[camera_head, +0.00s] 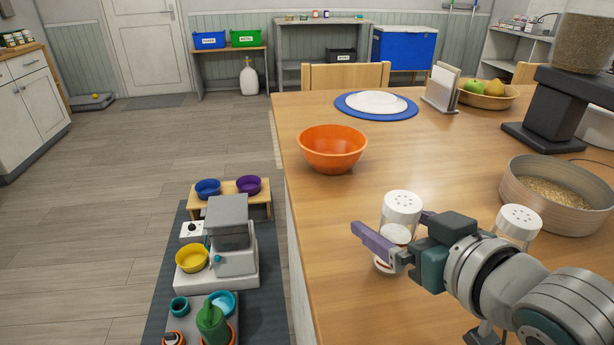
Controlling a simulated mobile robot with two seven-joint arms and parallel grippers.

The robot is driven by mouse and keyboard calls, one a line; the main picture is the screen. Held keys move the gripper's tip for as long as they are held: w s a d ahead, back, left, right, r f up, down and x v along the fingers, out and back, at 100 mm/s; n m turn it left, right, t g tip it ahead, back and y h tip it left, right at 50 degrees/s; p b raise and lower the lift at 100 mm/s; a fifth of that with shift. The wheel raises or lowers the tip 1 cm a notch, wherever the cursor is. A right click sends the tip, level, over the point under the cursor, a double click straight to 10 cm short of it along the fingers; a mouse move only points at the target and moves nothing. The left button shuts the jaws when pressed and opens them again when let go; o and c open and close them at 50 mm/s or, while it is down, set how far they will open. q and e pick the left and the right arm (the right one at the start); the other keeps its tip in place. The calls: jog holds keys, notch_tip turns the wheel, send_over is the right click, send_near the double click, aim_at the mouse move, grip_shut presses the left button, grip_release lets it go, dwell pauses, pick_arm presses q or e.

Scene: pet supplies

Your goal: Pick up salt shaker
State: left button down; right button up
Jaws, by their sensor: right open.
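A clear shaker with a white perforated cap (402,207) stands upright on the wooden table. A white patch and a bit of reddish brown show on its body. My right gripper (392,224) is open, with one finger on the near left side of this shaker and the other at its right. The shaker appears to be between the fingers; I cannot tell whether they touch it. A second shaker with a similar white cap (519,217) stands to the right, its lower part hidden by my right arm. I cannot tell which shaker holds salt. My left gripper is out of view.
On the table (345,222) are an orange bowl (332,148), a blue-rimmed plate (360,112), a napkin holder (441,90), a fruit bowl (487,98) and a round pan of grain (556,193). A dark grinder-like stand (556,115) is at the right.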

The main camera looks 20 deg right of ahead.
jog(key=shift+x, duration=1.1)
jog(key=shift+a, duration=0.1)
grip_shut()
